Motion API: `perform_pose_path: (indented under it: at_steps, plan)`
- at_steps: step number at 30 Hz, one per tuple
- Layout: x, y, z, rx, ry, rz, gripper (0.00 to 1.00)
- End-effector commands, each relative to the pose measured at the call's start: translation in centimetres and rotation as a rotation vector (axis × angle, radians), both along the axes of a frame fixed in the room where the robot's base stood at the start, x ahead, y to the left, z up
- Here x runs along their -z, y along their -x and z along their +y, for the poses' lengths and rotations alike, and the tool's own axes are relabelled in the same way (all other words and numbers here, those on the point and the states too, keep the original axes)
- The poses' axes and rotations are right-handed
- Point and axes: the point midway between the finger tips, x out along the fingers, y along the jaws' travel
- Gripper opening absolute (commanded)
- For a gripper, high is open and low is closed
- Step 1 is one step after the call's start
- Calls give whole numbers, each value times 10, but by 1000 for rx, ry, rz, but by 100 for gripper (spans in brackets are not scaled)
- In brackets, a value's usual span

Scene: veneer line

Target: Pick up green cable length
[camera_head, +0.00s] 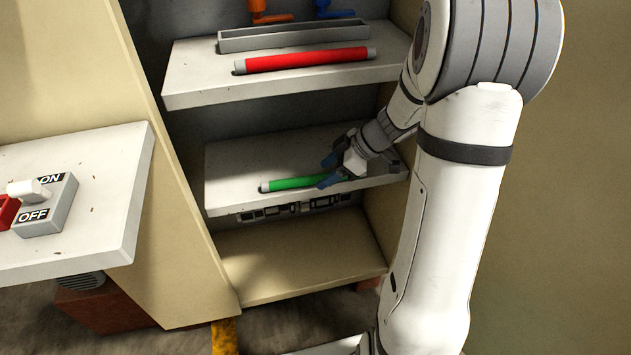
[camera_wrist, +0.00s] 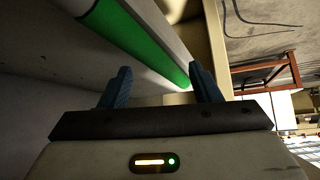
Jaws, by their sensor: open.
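The green cable length (camera_head: 290,184) lies on the middle shelf (camera_head: 240,156), near its front edge, running left to right. My gripper (camera_head: 332,170) is at the right part of the cable, with its blue fingers close to it; its right end is hidden by the gripper. In the wrist view the green cable length (camera_wrist: 135,38) runs diagonally from the top left to between my fingers.
A red cable length (camera_head: 305,60) lies on the upper shelf (camera_head: 195,88) before a grey tray (camera_head: 290,36). Orange and blue items stand behind. A side panel bounds the shelves at the right. A table with an ON/OFF switch (camera_head: 45,205) stands at the left.

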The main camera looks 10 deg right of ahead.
Motion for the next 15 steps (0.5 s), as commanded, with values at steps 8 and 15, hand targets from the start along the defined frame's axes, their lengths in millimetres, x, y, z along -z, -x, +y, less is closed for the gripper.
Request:
perform_pose_path:
  at_steps: [8,15]
  plan:
    - [17,-6,14,1,1,0,57]
    - [17,-6,13,1,1,0,46]
